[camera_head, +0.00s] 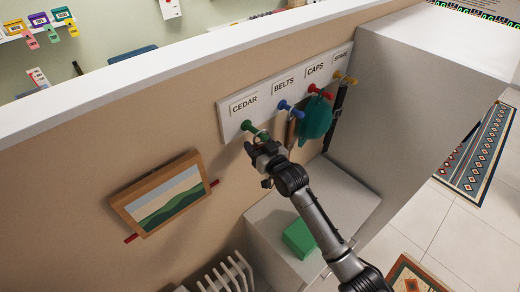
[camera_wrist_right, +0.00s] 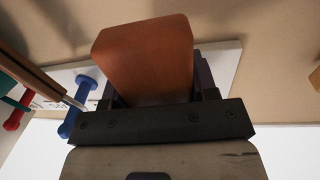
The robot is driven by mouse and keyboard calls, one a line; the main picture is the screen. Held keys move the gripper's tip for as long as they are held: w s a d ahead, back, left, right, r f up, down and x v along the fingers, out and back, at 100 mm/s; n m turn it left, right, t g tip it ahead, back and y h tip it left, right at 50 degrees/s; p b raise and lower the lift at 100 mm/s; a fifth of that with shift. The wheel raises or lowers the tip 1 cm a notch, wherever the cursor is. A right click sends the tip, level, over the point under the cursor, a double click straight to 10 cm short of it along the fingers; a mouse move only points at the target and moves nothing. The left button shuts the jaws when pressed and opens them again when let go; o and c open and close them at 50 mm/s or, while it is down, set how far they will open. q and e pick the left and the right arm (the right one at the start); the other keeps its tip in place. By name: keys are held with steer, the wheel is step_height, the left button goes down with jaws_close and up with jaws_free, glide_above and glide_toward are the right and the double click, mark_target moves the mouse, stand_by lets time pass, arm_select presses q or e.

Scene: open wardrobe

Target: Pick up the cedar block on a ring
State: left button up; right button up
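The cedar block (camera_wrist_right: 145,60) is a reddish-brown wooden block in the right wrist view. It sits between the dark fingers of my right gripper (camera_wrist_right: 158,92), which lie close along both its sides. Whether they press on it I cannot tell. In the head view my right gripper (camera_head: 257,150) is just below the green peg (camera_head: 252,127) under the CEDAR label, and it hides the block there. The block's ring is not visible. My left gripper is not in view.
The white peg board (camera_head: 228,118) also carries a blue peg (camera_head: 287,106), red peg (camera_head: 315,90) and yellow peg (camera_head: 345,78). A teal cap (camera_head: 316,122) hangs close by on the right. A framed picture (camera_head: 160,196) hangs left. A green box (camera_head: 299,238) stands below.

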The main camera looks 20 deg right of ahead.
steer(key=c, duration=0.5)
steer(key=shift+o, duration=0.2)
steer(key=shift+s+d+r, duration=0.1)
steer(key=shift+s+r, duration=0.2)
steer(key=s+d+r+b, duration=0.2)
steer(key=s+r, duration=0.5)
steer(key=s, duration=0.6)
steer(key=shift+d+r, duration=0.2)
steer(key=shift+d, duration=0.35)
